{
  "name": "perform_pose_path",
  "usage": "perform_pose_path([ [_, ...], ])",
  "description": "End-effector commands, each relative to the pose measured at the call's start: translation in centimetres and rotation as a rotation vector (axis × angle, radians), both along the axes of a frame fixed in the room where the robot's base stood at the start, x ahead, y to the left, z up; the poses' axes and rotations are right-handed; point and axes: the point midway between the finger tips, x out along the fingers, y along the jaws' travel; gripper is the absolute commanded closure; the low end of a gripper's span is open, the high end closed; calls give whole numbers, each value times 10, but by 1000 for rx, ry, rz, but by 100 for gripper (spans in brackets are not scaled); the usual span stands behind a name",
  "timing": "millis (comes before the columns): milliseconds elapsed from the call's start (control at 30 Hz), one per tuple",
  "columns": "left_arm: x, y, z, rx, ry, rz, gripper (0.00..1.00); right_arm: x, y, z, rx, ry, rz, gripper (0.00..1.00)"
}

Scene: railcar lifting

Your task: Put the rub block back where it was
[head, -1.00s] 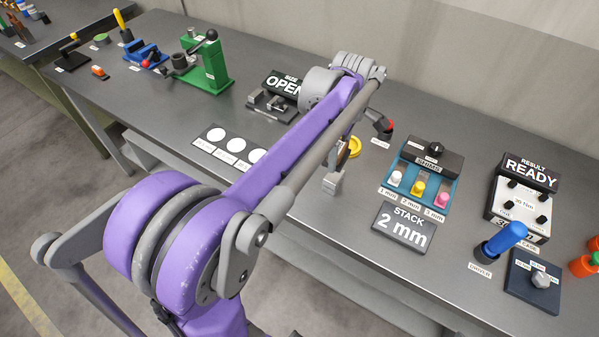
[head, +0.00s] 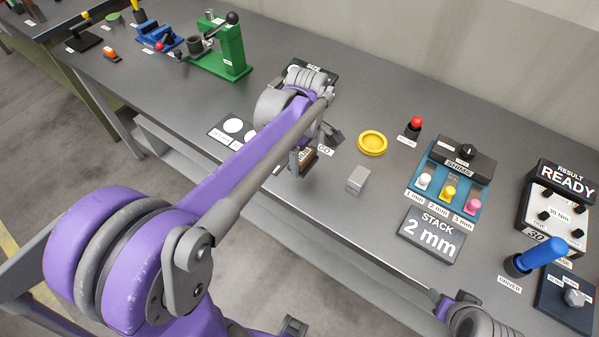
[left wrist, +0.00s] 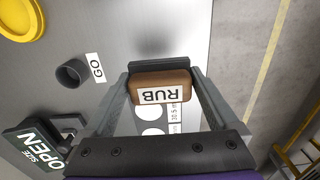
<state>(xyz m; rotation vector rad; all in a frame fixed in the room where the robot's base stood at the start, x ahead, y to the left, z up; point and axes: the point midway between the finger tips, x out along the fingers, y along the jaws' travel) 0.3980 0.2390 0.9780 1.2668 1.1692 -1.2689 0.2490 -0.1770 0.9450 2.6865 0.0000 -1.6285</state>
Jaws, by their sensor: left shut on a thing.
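The rub block (left wrist: 160,86) is brown with a white RUB label. My left gripper (left wrist: 160,76) is shut on it; the fingers lie on either side of it in the left wrist view. In the head view the rub block (head: 308,158) shows as a small brown piece at my left gripper (head: 301,163), near the bench's front edge. A dark plate with white circles (head: 233,126) lies left of it, partly covered by my arm. Whether the block touches the bench cannot be told. Part of my right arm shows at the lower right; its jaw state is unclear.
A silver block (head: 357,180), a yellow ring (head: 372,143) and a red-topped button (head: 415,127) stand right of my left gripper. The shims box (head: 463,165) and STACK display (head: 431,235) are farther right. A dark GO cylinder (left wrist: 72,73) and OPEN sign (left wrist: 37,145) are near.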

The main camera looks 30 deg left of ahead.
Motion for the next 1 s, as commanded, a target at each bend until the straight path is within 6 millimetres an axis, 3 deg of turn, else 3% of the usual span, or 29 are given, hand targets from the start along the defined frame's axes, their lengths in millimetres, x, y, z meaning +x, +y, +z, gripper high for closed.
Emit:
perform_pose_path([
  [433, 0, 0, -58, 0, 0, 1, 68, -2, 0, -5, 0, 4, 0, 50],
  [900, 0, 0, -68, 0, 1, 1, 68, -3, 0, -10, 0, 6, 0, 50],
  [933, 0, 0, -67, 0, 0, 1, 2, -3, 0, -9, 0, 6, 0, 50],
  [1000, 0, 0, -67, 0, 0, 2, 0, -3, 0, -8, 0, 6, 0, 50],
])
